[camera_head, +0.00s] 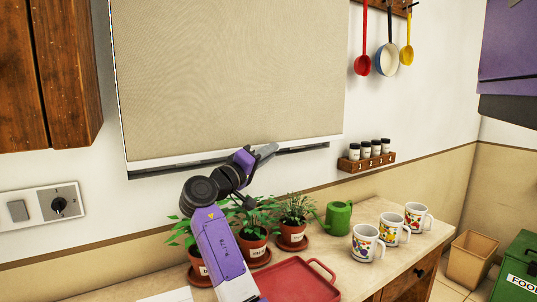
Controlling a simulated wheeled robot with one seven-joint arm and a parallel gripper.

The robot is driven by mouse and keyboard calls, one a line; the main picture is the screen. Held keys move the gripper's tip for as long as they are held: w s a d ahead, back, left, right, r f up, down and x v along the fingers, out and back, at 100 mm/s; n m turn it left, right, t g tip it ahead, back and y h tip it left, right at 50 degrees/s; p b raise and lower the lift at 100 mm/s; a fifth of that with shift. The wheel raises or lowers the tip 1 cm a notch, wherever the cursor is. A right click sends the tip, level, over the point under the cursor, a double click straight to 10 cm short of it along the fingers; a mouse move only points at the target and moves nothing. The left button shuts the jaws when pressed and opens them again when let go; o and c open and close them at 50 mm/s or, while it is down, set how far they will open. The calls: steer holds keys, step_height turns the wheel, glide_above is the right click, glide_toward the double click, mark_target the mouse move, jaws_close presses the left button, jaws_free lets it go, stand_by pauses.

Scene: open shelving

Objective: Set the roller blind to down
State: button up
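The roller blind (230,75) is a beige fabric sheet that fills most of the window area in the head view. Its top is out of the frame. Its lower edge hangs close to the bottom of the window, with a white strip (165,162) and a narrow dark strip beneath it. My gripper (266,154) is in front of the lower part of the blind, right of its middle. I cannot tell whether it touches the blind or whether its fingers are open. My gripper and arm hide part of the lower edge.
A spice rack (366,160) and hanging utensils (387,58) are right of the blind. A wooden cabinet (55,75) is left.

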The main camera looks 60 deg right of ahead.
mark_target(268, 78)
step_height(268, 78, up, 20)
steer(key=shift+r, duration=0.1)
stand_by(0.5)
steer(key=shift+v, duration=4.55)
steer(key=shift+w, duration=0.1)
